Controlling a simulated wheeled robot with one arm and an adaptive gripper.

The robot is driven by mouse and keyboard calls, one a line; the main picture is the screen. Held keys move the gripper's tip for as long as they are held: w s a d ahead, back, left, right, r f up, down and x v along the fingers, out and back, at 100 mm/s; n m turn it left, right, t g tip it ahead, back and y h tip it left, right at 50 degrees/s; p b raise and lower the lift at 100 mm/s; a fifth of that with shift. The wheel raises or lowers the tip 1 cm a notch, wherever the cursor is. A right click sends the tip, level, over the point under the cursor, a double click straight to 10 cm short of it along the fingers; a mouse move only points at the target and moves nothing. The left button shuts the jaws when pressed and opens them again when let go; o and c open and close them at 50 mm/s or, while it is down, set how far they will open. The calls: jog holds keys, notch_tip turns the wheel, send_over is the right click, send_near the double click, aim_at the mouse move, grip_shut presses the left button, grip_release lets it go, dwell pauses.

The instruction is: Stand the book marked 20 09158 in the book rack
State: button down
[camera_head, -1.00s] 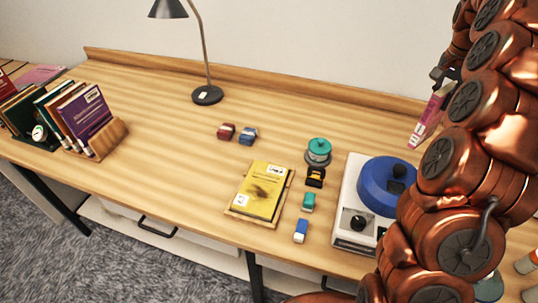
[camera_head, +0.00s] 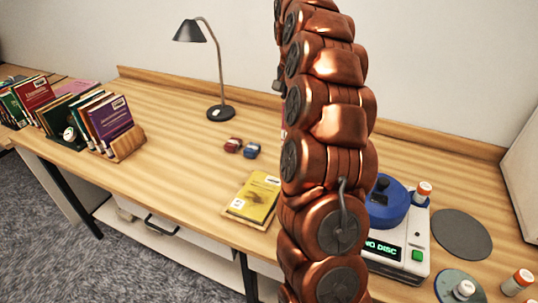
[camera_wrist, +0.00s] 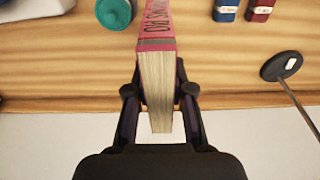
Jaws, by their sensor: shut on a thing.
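My gripper (camera_wrist: 159,92) is shut on a pink book (camera_wrist: 155,75). In the wrist view its page block shows between the two fingers, and the spine lettering is cut off at the top edge. In the head view my arm hides nearly all of the book and gripper. I cannot read a 20 09158 mark on it. The wooden book rack (camera_head: 130,142) stands at the left of the desk. It holds several upright, leaning books, with a purple book (camera_head: 110,122) nearest its wooden end. The held book is well to the right of the rack.
A desk lamp (camera_head: 220,113) stands at the back. A red block (camera_head: 233,145) and a blue block (camera_head: 252,149) lie mid-desk. A blue-lidded machine (camera_head: 400,250) stands right. The desk between rack and lamp is clear.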

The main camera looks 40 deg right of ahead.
notch_tip(320, 180, down, 9)
jog(key=p, duration=0.3)
jog(key=shift+f, duration=0.5)
jog(key=c, duration=1)
grip_release()
jog(key=r+b, duration=0.1)
jog(key=r, duration=0.3)
jog(key=a+r+b, duration=0.1)
jog(key=r, duration=0.2)
jog(key=r+b, duration=0.1)
jog(key=r, duration=0.3)
jog(key=shift+s+a+r, duration=0.15)
jog(key=shift+s+r, duration=0.1)
jog(key=shift+r, duration=0.35)
jog(key=shift+a, duration=0.1)
